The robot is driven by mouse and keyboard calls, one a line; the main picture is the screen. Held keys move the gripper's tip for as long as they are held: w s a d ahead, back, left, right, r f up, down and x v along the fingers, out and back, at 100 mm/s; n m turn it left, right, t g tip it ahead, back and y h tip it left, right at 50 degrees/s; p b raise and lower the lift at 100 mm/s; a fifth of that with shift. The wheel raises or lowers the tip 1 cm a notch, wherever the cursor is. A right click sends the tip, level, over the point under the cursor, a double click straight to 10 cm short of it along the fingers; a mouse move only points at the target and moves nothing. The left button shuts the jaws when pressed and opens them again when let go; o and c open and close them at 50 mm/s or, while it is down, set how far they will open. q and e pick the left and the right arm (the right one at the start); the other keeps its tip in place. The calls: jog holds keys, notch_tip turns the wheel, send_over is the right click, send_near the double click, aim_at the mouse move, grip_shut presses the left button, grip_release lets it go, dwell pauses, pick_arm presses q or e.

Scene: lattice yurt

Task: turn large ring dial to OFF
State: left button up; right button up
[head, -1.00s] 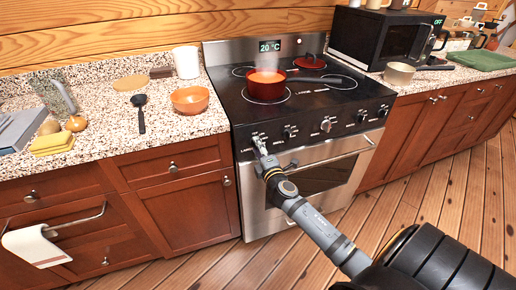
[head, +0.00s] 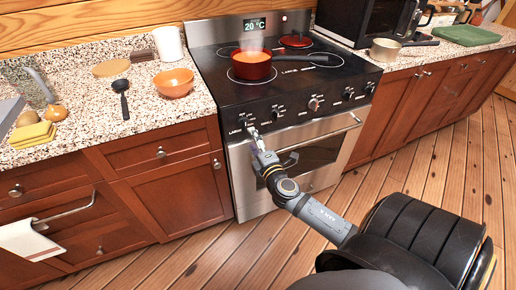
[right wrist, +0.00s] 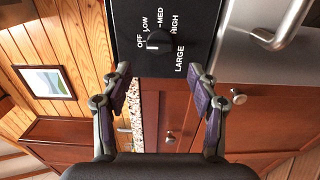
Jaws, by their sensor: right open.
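The large ring dial (right wrist: 158,40) is a black knob on the stove's dark front panel, with OFF, LOW, MED, HIGH and LARGE printed around it in the right wrist view. I cannot tell clearly which mark its pointer faces. In the head view it is the leftmost knob (head: 250,126), partly covered by my gripper. My right gripper (right wrist: 160,74) is open and empty, its two dark-padded fingers spread on either side of the dial's line, apart from it. It also shows in the head view (head: 257,142), just in front of the panel. My left gripper is not in view.
The stove (head: 300,90) carries a red pot (head: 252,68) with steam above it. More knobs (head: 314,104) sit to the right along the panel. The oven handle (head: 320,132) runs below. An orange bowl (head: 174,83) stands on the left counter. Open wooden floor lies in front.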

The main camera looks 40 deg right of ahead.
jog(key=v, duration=0.5)
dwell(0.3)
jog(key=s+d+f+m+g+p, duration=0.2)
jog(key=s+f+g, duration=0.1)
jog(key=f, duration=0.6)
jog(key=s+d+f+m+g+p, duration=0.2)
jog(key=s+f+m+g, duration=0.15)
jog(key=f, duration=0.55)
jog(key=s+d+f+m+g+p, duration=0.1)
jog(key=s+d+f+g+p, duration=0.15)
jog(key=f, duration=0.65)
jog(key=s+a+f+m+g+y+p, duration=0.1)
jog(key=s+a+f+m+g, duration=0.1)
jog(key=s, duration=0.7)
jog(key=s+a+f+m+g+y+p, duration=0.1)
jog(key=s+a+f+m+g+p, duration=0.1)
jog(key=s+a+f, duration=0.4)
jog(key=s+a+f+m+g+y+p, duration=0.1)
jog(key=s+a+f+m+g, duration=0.2)
jog(key=s+f, duration=0.6)
jog(key=s+a+m, duration=0.1)
jog(key=s, duration=0.3)
jog(key=shift+s+m+p, duration=0.15)
jog(key=shift+m+p, duration=0.2)
